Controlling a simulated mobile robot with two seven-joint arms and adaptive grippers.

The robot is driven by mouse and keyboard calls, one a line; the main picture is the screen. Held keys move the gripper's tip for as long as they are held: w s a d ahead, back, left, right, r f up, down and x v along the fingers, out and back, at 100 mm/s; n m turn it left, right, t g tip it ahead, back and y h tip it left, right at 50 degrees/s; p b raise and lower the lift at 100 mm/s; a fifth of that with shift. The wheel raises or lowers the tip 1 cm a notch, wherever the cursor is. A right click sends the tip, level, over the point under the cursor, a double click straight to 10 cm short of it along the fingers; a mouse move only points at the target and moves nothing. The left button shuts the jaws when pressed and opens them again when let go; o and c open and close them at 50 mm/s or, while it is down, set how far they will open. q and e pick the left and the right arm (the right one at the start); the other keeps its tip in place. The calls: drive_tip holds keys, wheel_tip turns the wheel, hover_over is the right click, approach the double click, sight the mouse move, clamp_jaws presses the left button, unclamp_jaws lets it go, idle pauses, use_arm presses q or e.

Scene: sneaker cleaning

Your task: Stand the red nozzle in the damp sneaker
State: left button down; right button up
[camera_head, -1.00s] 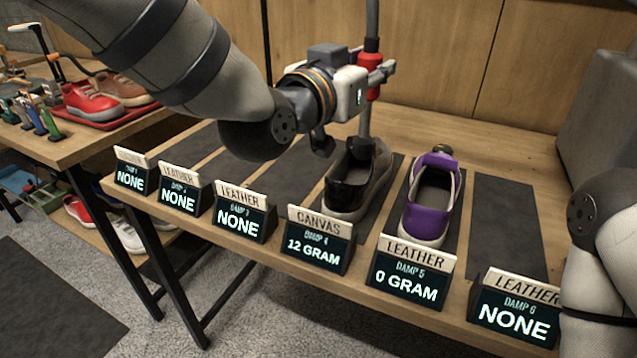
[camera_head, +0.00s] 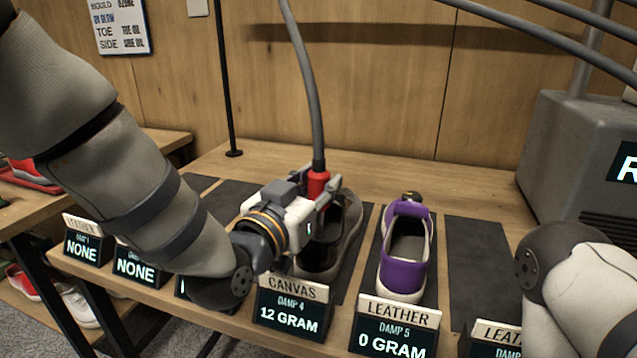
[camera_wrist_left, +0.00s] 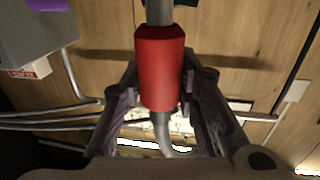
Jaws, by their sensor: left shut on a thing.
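My left gripper (camera_head: 322,192) is shut on the red nozzle (camera_head: 318,184), which is close to upright with a grey hose (camera_head: 306,90) running up from its top. In the left wrist view the red nozzle (camera_wrist_left: 160,68) sits between the fingers, its bent metal tube below. The grey and black canvas sneaker (camera_head: 345,240) stands behind the "12 gram" label, directly under the gripper. The gripper hides part of its opening, and I cannot tell how deep the tube's tip is in it. My right gripper is out of view; only its arm shows.
A purple leather sneaker (camera_head: 405,250) reading 0 gram stands on the mat to the right. Upright label stands (camera_head: 292,305) line the table's front edge. A dark mat (camera_head: 476,260) further right is empty. A grey machine (camera_head: 570,150) stands at the back right.

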use_arm(q)
drive_tip(key=shift+s+f, duration=0.15)
drive_tip(key=shift+f, duration=0.5)
drive_tip(key=c, duration=1.5)
unclamp_jaws()
drive_tip(key=shift+f, duration=0.15)
drive_tip(key=shift+o, duration=1.3)
drive_tip(key=shift+f, duration=0.25)
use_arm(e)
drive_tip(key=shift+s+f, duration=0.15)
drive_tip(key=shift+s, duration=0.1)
use_arm(q)
drive_tip(key=shift+s, duration=0.1)
drive_tip(key=s+a, duration=0.1)
drive_tip(key=s+a+r, duration=0.1)
drive_tip(key=s, duration=0.1)
drive_tip(key=s+a+r+p, duration=0.1)
drive_tip(key=s, duration=0.1)
drive_tip(key=shift+s, duration=0.25)
drive_tip(key=v, duration=0.5)
drive_tip(key=shift+s+a, duration=0.1)
drive_tip(key=shift+s, duration=0.1)
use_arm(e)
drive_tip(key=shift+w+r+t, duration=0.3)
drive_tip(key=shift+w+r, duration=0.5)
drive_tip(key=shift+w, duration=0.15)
